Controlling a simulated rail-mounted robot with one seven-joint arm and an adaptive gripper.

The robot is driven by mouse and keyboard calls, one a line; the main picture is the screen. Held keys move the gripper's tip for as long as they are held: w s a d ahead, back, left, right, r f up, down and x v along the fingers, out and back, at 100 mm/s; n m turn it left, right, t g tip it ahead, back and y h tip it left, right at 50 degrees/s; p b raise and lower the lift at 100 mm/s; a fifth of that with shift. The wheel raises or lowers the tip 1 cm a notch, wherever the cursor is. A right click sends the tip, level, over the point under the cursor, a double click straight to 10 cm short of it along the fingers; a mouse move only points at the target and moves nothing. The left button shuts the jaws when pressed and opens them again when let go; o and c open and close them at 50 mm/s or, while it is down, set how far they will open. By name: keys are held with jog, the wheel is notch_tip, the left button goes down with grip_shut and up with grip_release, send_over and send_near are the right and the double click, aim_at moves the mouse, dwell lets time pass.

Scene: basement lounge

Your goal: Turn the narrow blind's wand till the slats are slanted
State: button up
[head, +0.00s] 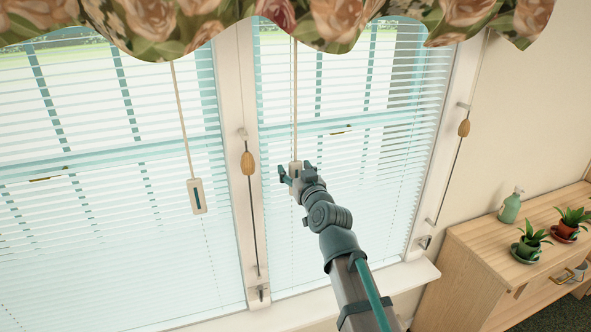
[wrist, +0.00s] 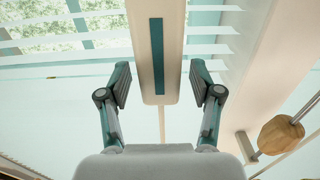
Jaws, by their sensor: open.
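The narrow blind (head: 385,110) hangs in the right-hand window; light shows through the gaps between its slats. Its wand (head: 295,95) hangs down near the blind's left side and ends in a cream handle with a teal stripe. My gripper (head: 296,175) is at this handle with its fingers apart. In the wrist view, the wand's handle (wrist: 157,50) comes down between the two open fingers of my gripper (wrist: 160,84), with a gap on each side. Neither finger appears to touch it. My arm covers part of the blind's lower area.
A wide blind (head: 90,170) with its own wand (head: 196,195) hangs at left. Cords with wooden toggles hang on the post (head: 236,110) and the right wall (head: 464,127). A floral valance (head: 330,20) hangs above. A wooden cabinet (head: 480,235) with plants stands at right.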

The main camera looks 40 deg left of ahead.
jog(key=c, duration=1.2)
jog(key=shift+o, duration=0.2)
jog(key=shift+f, duration=0.1)
